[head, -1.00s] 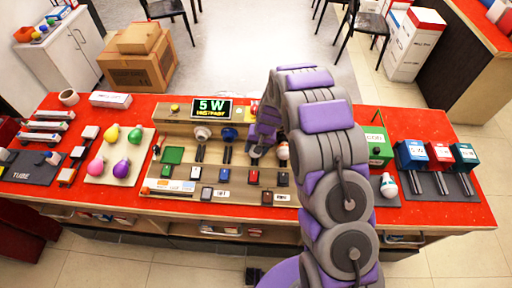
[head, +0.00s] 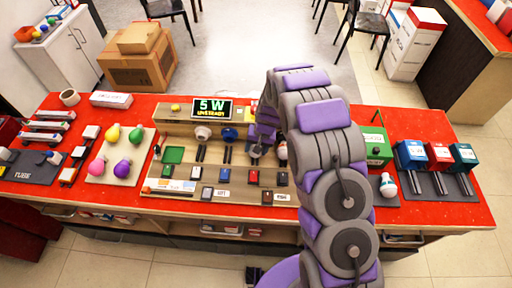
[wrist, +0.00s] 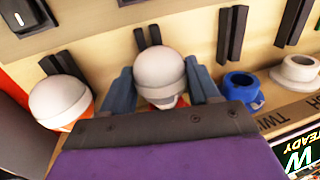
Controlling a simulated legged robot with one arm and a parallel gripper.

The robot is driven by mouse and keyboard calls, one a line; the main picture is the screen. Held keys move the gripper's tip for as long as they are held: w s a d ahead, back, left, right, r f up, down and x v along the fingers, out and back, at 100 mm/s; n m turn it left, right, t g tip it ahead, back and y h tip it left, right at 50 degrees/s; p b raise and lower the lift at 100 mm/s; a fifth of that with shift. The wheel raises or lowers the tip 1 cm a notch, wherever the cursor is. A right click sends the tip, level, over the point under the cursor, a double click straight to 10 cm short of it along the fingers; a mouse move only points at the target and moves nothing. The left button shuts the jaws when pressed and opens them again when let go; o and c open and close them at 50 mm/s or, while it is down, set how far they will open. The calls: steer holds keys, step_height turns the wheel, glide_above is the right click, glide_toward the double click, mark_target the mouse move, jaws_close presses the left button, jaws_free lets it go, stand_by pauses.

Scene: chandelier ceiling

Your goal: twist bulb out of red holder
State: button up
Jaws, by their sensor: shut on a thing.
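A white round bulb (wrist: 158,68) sits in the middle of the wrist view, between the two blue-grey fingers of my gripper (wrist: 160,85). My gripper is shut on this bulb. In the head view my gripper (head: 257,148) is low over the wooden panel, right of the blue holder (head: 228,134). A second white bulb (wrist: 58,98) with an orange-red base stands to the left in the wrist view, apart from the fingers.
The blue holder (wrist: 243,88) and a white holder (wrist: 297,72) stand to the right in the wrist view. A display (head: 212,109) reads "5 W" over a yellow line. Coloured bulbs lie on a pale board (head: 118,172). A loose white bulb (head: 388,186) lies at right.

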steer(key=shift+a+h+p, duration=0.1)
steer(key=shift+h+p, duration=0.7)
steer(key=shift+p, duration=1.1)
stand_by(1.7)
steer(key=shift+s, duration=0.1)
steer(key=shift+s, duration=1.7)
step_height(320, 180, up, 8)
steer(key=p, duration=0.2)
stand_by(0.4)
